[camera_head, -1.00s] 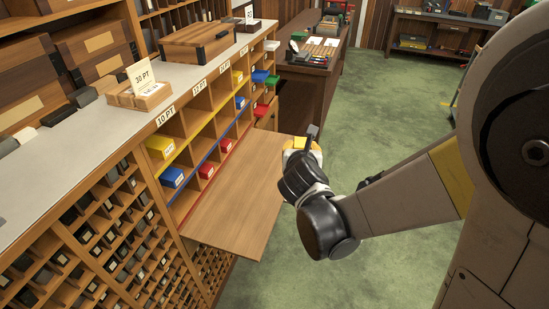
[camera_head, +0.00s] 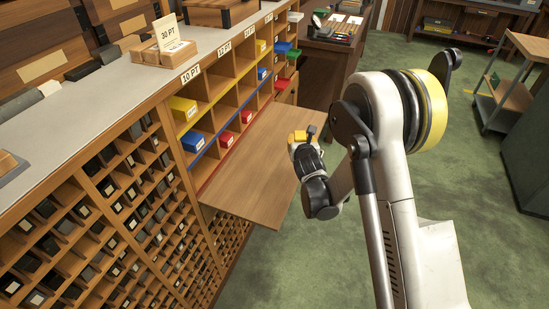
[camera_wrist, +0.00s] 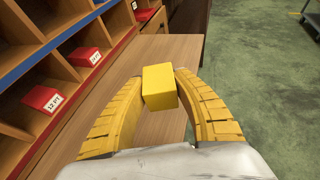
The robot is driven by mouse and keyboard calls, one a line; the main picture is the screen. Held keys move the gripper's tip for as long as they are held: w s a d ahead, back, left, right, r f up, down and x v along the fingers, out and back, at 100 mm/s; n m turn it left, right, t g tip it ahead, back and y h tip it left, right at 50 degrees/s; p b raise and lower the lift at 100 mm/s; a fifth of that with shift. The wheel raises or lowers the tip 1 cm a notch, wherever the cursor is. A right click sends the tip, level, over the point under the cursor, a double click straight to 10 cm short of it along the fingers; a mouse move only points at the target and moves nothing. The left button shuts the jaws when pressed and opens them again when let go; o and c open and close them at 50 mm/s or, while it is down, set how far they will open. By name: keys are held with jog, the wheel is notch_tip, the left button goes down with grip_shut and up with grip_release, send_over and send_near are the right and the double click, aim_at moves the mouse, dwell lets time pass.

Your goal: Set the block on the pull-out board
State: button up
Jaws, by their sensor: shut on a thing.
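A yellow block (camera_wrist: 159,87) is between the two yellow fingers of my gripper (camera_wrist: 160,90) in the wrist view, and the gripper is shut on it. The pull-out board (camera_head: 252,175) is a flat wooden board that sticks out from the cabinet. In the head view my gripper (camera_head: 302,140) is over the board's right far edge, with the yellow block partly visible at its tip. In the wrist view the board (camera_wrist: 160,125) lies below the block. I cannot tell how large the gap between block and board is.
Cubbyholes left of the board hold a yellow block (camera_head: 183,108), a blue block (camera_head: 193,141) and red blocks (camera_head: 226,139). A grey countertop (camera_head: 100,95) runs above them. A dark desk (camera_head: 325,70) stands beyond. The board's surface is bare.

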jog(key=b, duration=0.3)
send_over(274, 165)
notch_tip(274, 165, down, 6)
jog(key=shift+r, duration=0.15)
notch_tip(274, 165, down, 4)
jog(key=b, duration=0.2)
jog(key=shift+b, duration=0.3)
jog(key=shift+r, duration=0.1)
jog(key=o, duration=1.1)
